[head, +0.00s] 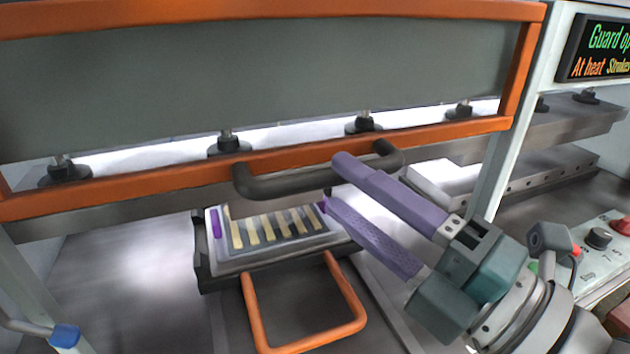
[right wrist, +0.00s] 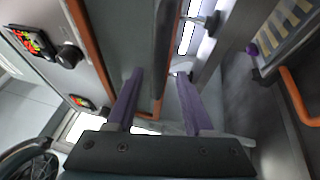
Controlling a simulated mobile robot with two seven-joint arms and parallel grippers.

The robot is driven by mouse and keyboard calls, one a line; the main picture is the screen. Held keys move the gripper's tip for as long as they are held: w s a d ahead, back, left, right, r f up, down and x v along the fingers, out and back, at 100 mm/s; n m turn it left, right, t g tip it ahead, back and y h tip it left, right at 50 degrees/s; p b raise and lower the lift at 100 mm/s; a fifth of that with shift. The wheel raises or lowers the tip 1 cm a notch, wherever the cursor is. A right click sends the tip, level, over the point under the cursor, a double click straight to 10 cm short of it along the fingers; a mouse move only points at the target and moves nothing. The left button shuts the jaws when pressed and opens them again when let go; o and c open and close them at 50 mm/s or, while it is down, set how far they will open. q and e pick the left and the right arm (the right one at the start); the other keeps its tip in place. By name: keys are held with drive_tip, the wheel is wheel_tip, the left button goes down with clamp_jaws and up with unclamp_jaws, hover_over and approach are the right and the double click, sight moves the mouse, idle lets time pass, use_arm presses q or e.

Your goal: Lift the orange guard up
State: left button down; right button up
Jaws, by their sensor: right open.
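The orange guard (head: 290,157) is an orange frame around a grey panel (head: 260,75), across the front of the press in the head view. A dark grey bar handle (head: 290,184) sticks out from its lower rail. My right gripper (head: 332,179) is open, its two purple fingers at the right half of the handle. The upper finger overlaps the handle in the picture; I cannot tell whether the bar lies fully between the fingers. My left gripper is not in view.
Below the guard is a tray (head: 235,265) with several wooden strips and an orange loop handle (head: 305,345). A display (head: 598,45) at top right reads "Guard op..." and "At heat". A control panel (head: 600,245) stands at right. A blue-capped fitting (head: 65,335) is at lower left.

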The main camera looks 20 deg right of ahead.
drive_tip(key=b+v, duration=0.1)
drive_tip(key=v, duration=0.5)
drive_tip(key=shift+s, duration=0.2)
drive_tip(key=shift+d, duration=0.1)
